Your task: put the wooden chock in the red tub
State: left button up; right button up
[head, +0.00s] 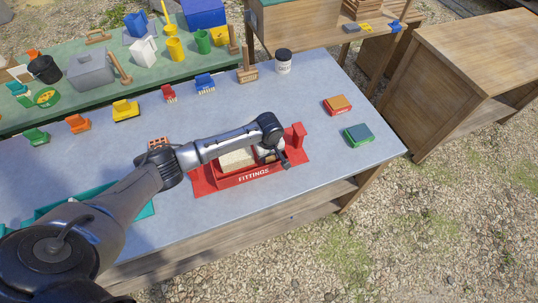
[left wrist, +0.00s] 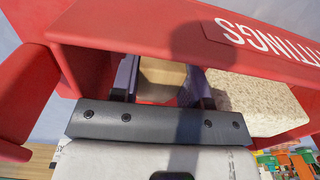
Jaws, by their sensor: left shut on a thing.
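The red tub (head: 255,177), marked FITTINGS, stands near the front edge of the grey table. A pale speckled block (head: 237,160) lies in it. My left gripper (left wrist: 160,85) reaches down into the tub, beside that block, which also shows in the left wrist view (left wrist: 258,102). The gripper is shut on the tan wooden chock (left wrist: 161,74), which shows between its fingers, inside the tub's red walls. I cannot tell whether the chock touches the tub's floor. In the head view my arm hides the chock. My right gripper is not in view.
A teal tray (head: 148,210) lies left of the tub, partly behind my arm. An orange-red box (head: 338,104) and a green box (head: 358,134) lie to the right.

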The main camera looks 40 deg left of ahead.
pick_arm(q)
jog(key=shift+f, duration=0.1)
jog(key=o, duration=0.9)
